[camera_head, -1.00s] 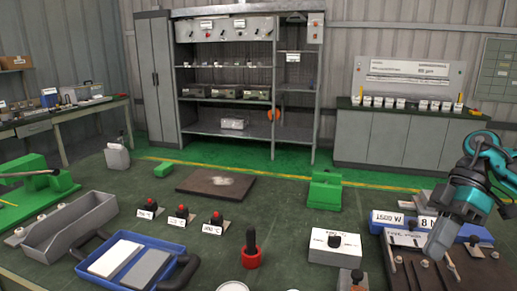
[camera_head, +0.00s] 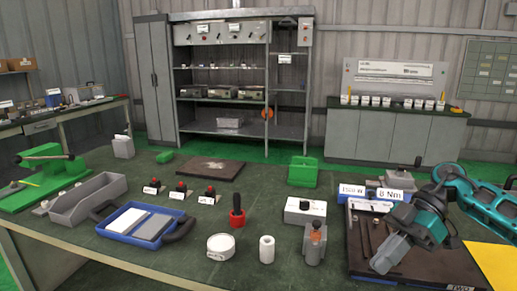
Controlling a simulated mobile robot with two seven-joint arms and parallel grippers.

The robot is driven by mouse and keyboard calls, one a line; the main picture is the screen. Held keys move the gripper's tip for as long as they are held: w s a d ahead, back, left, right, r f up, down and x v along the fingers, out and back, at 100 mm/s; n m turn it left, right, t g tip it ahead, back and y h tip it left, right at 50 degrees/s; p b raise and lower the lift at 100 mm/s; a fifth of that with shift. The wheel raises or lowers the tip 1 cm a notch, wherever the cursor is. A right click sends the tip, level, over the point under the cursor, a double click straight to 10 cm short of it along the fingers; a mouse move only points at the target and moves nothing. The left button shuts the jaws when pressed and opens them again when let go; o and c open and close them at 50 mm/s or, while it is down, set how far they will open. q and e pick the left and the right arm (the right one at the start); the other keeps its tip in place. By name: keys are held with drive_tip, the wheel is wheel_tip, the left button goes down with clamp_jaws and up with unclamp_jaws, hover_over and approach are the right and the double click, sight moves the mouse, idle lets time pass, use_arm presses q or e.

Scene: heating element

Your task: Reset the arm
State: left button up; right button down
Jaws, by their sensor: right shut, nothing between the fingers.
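My right arm comes in from the right edge. Its gripper (camera_head: 384,262) is shut and empty, pointing down and left over the dark tool board (camera_head: 365,264) at the right of the green table. I cannot tell whether it touches the board. My left gripper is not in view.
Left of the board stand a grey holder (camera_head: 315,246), a white roll (camera_head: 266,250), a round white tin (camera_head: 220,247) and a white box with a black knob (camera_head: 305,212). A blue tray (camera_head: 112,226) and a grey trough (camera_head: 88,199) lie left. A yellow sheet (camera_head: 492,262) is at bottom right.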

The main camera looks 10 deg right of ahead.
drive_tip(key=w+a+f+t+y, duration=0.2)
drive_tip(key=a+t+y, duration=0.25)
drive_tip(key=a, duration=0.35)
drive_tip(key=w+a+f+t+y, duration=0.2)
drive_tip(key=a+t+y, duration=0.25)
drive_tip(key=a, duration=0.45)
drive_tip(key=s+f+m+t+h, duration=0.1)
drive_tip(key=s+f+m+h, duration=0.3)
drive_tip(key=f, duration=0.3)
drive_tip(key=s+d+f+m+t+h, duration=0.1)
drive_tip(key=s+f+m+h, duration=0.3)
drive_tip(key=f+h, duration=0.3)
drive_tip(key=s+d+f+m+t+h, duration=0.1)
drive_tip(key=s+f+m+h, duration=0.3)
drive_tip(key=f, duration=0.5)
drive_tip(key=shift+s+d+f+m+t+h, duration=0.25)
drive_tip(key=shift+s+m+t+h, duration=0.2)
drive_tip(key=shift+m+h, duration=0.6)
drive_tip(key=shift+w, duration=0.1)
